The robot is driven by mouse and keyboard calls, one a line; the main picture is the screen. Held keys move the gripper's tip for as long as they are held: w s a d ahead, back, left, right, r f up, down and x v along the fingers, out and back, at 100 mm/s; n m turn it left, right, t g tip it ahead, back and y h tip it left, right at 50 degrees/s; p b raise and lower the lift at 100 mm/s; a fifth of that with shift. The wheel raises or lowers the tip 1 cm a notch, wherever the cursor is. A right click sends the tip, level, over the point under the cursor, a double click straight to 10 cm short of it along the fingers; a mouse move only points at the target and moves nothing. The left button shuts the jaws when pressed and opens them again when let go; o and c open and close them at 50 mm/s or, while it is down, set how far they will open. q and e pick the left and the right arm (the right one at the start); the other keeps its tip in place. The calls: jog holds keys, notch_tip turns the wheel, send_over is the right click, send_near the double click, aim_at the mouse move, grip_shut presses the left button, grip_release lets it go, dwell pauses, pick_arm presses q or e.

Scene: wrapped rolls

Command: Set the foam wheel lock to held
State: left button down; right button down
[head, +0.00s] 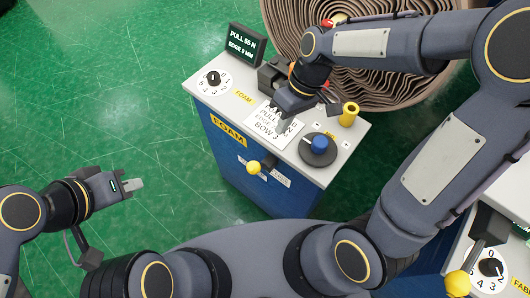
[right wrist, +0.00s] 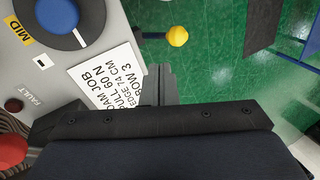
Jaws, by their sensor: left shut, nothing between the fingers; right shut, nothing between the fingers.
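The blue FOAM cabinet (head: 262,188) stands at the centre of the head view with a light grey top. A yellow ball knob (head: 253,167) sticks out from its front, beside small plates too small to read; I take it to be the wheel lock lever. The knob also shows in the right wrist view (right wrist: 177,36), on a short dark rod. My right gripper (head: 282,126) is shut and empty above the job card on the top, behind the knob; its fingers (right wrist: 160,85) show in the right wrist view. My left gripper (head: 137,184) is shut and empty over the floor, left of the cabinet.
The top carries a black dial (head: 212,78), a job card (head: 264,121), a blue knob (head: 319,143) marked MID in the wrist view, a yellow post (head: 349,113) and a display (head: 243,45). A large wrapped roll (head: 290,20) stands behind. Green floor (head: 110,80) is clear left.

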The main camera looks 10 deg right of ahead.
jog(key=shift+w+a+f+n+g, duration=0.2)
jog(key=shift+a+f, duration=0.2)
jog(key=shift+f, duration=0.15)
jog(key=shift+w+a+f+n+g, duration=0.2)
jog(key=shift+a+f, duration=0.15)
jog(key=shift+f, duration=0.15)
send_over(264, 166)
jog(key=f, duration=0.9)
jog(key=shift+d+f, duration=0.15)
jog(key=shift+d, duration=0.05)
jog(key=shift+a, duration=0.15)
